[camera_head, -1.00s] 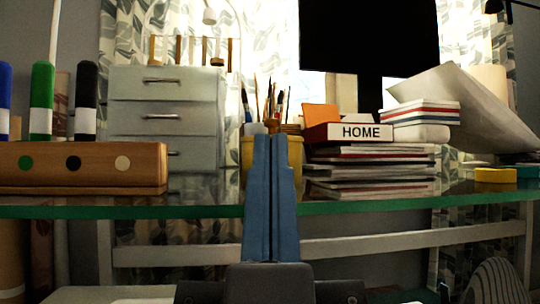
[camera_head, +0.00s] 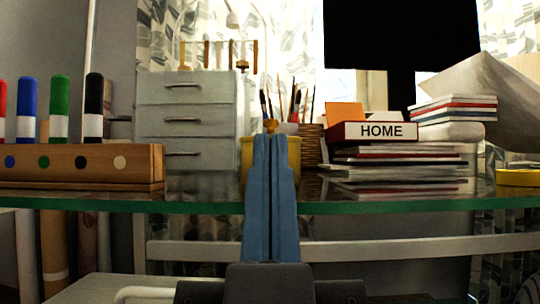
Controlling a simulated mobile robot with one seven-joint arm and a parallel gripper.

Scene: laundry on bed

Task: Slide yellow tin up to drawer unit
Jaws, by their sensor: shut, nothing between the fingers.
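The yellow tin (camera_head: 248,152) stands on the glass desk, just right of the drawer unit (camera_head: 185,120). My gripper covers most of the tin's front, and only strips at its sides show. The drawer unit is grey-white with three drawers and handles. A small gap or contact between tin and unit cannot be told from here. My gripper (camera_head: 270,140) is shut and empty, pointing forward in front of the tin. Whether its fingertips touch the tin is hidden.
A wooden marker block (camera_head: 80,165) with several markers stands at the left. Brushes in a ribbed cup (camera_head: 311,140) stand behind the tin. Right of it are stacked books (camera_head: 400,175) and a HOME box (camera_head: 372,131). The glass desk edge (camera_head: 400,207) runs across below.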

